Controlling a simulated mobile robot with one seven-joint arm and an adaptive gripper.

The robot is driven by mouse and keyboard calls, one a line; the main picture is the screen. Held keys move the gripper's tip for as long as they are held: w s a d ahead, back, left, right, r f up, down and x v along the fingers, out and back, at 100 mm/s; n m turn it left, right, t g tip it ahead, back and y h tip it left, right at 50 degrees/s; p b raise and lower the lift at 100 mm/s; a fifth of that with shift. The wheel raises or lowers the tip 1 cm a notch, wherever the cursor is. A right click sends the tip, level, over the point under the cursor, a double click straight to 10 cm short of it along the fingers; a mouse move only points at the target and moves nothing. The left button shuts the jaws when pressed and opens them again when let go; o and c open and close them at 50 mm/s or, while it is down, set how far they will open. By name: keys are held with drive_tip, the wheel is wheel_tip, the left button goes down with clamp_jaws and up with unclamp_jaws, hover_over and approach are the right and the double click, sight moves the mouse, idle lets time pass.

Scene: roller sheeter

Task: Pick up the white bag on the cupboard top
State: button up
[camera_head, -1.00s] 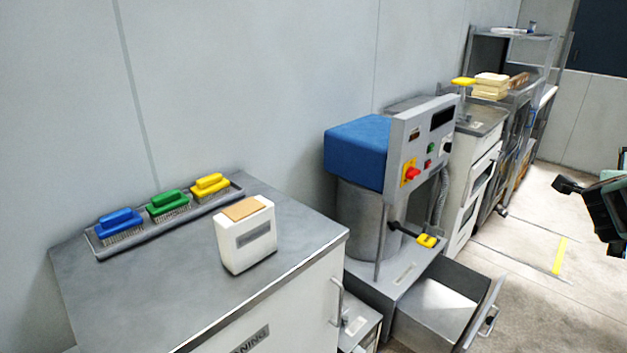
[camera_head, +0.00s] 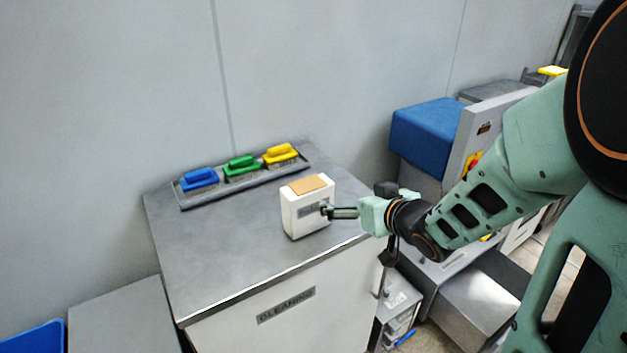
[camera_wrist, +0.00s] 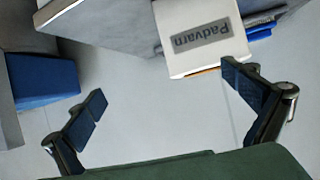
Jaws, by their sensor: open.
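The white bag (camera_head: 305,212) stands upright on the grey cupboard top (camera_head: 231,250), near its right front part. It is a white block with a tan top and a grey label. My gripper (camera_head: 328,211) reaches in from the right, close to the bag's right side. In the wrist view my gripper (camera_wrist: 165,88) has its fingers wide apart with nothing between them. Whether a finger touches the bag is unclear.
A tray (camera_head: 186,205) with blue, green and yellow brushes lies behind the bag along the wall. A machine with a blue cover (camera_head: 428,137) stands to the right. The cupboard's left and front top is clear. A blue bin (camera_head: 35,340) is at lower left.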

sight(308, 201)
drive_tip(key=a+f, duration=0.1)
drive_tip(key=a, duration=0.1)
drive_tip(key=a+f+n+g+y, duration=0.1)
drive_tip(key=a, duration=0.2)
drive_tip(key=a+f+n+b, duration=0.1)
drive_tip(key=a, duration=0.1)
drive_tip(key=shift+w+a+f+g+y, duration=0.25)
drive_tip(key=shift+a+f+g+y, duration=0.05)
drive_tip(key=shift+a+y, duration=0.1)
drive_tip(key=shift+w+r+b+x, duration=0.15)
drive_tip(key=shift+b+x, duration=0.1)
drive_tip(key=shift+x, duration=1.25)
drive_tip(key=shift+w+r+b+x, duration=0.15)
drive_tip(key=shift+b+x, duration=0.05)
drive_tip(key=shift+x, duration=1.25)
drive_tip(key=shift+d, duration=0.15)
drive_tip(key=c, duration=0.9)
drive_tip(key=shift+c, duration=0.5)
drive_tip(key=shift+r, duration=0.15)
